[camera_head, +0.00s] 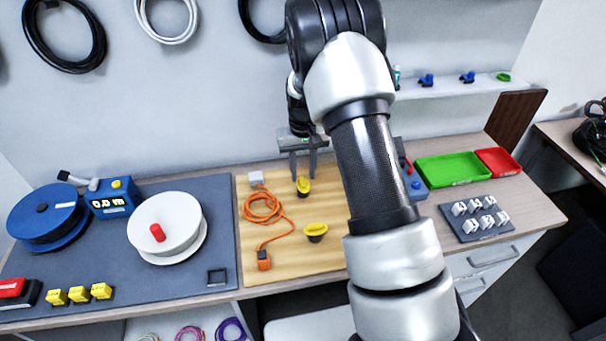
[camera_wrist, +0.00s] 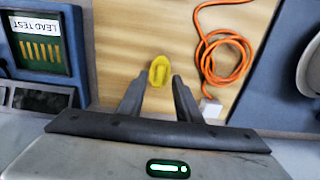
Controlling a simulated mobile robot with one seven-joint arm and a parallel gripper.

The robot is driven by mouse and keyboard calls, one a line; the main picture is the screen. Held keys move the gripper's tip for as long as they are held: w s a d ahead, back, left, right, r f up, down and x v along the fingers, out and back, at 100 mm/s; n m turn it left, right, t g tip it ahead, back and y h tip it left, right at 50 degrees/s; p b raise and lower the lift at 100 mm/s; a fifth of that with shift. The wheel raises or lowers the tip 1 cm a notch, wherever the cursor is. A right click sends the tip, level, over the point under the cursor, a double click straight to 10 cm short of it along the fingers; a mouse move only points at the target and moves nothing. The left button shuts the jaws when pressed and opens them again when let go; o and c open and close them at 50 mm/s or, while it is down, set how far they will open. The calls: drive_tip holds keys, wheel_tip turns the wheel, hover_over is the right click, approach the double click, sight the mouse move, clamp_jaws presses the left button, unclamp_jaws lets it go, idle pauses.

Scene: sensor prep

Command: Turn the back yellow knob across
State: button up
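The back yellow knob (camera_head: 303,186) stands on the wooden board (camera_head: 330,262). My gripper (camera_head: 302,172) is above it with its two fingers apart and pointing down. In the wrist view the yellow knob (camera_wrist: 159,71) shows just beyond and between the open fingertips (camera_wrist: 157,82), with its grip ridge running roughly up and down the picture. I see no contact between the fingers and the knob. A second yellow knob (camera_head: 316,231) stands nearer the front of the board, its ridge running roughly left to right.
An orange cable (camera_head: 262,208) lies coiled left of the knobs, with a white plug (camera_head: 256,178) at its back end. A lead test box (camera_wrist: 42,42) stands on the other side. A white reel (camera_head: 166,222) is further left. Green (camera_head: 450,168) and red (camera_head: 498,161) trays lie right.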

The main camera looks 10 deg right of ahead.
drive_tip(key=shift+f, duration=0.95)
drive_tip(key=shift+c, duration=0.2)
clamp_jaws()
